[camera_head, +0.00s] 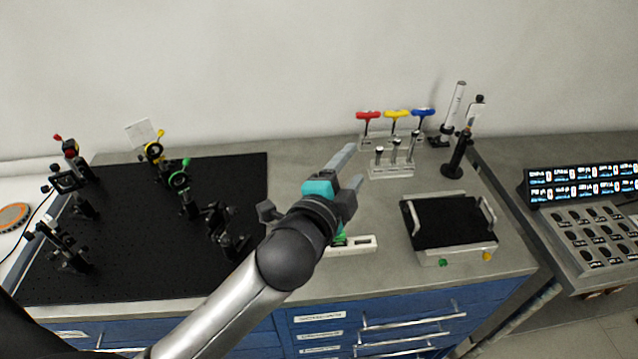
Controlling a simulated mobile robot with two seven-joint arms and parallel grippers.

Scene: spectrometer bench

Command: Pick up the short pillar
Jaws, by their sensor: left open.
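Several small upright metal pillars with dark tops stand in a pale rack (392,171) at the back of the bench. The leftmost, shortest-looking one (379,157) looks like the short pillar. My left gripper (352,166) reaches in from the lower left over the middle of the bench. Its jaws are apart with nothing visible between them. The fingertips are left of the rack in the picture and apart from the pillars. My right gripper is out of view.
Red, yellow and blue T-handled tools (396,113) stand behind the rack. A black post holder (455,160) stands to its right. A black tray with metal handles (450,224) lies at front right. A black breadboard (130,270) with optical mounts covers the left.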

